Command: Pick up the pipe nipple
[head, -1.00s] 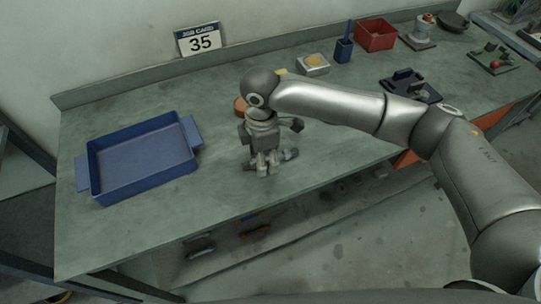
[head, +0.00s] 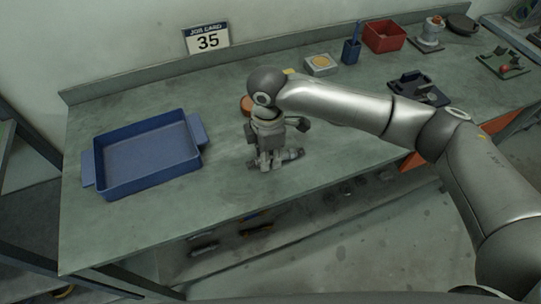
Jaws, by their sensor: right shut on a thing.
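The pipe nipple (head: 292,155) is a short grey metal piece lying crosswise at my right gripper, near the front edge of the workbench (head: 330,170). My right gripper (head: 267,162) points down over it and is shut on it. The fingers hide its middle, and its ends show on both sides. It looks at or very near the bench top; I cannot tell whether it touches. My left gripper is not in view.
An empty blue tray (head: 102,180) stands to the left. A small orange round thing (head: 246,104) is partly hidden behind my right wrist. A box with a yellow disc (head: 320,64), a blue holder (head: 351,50) and a red bin (head: 384,36) stand along the back.

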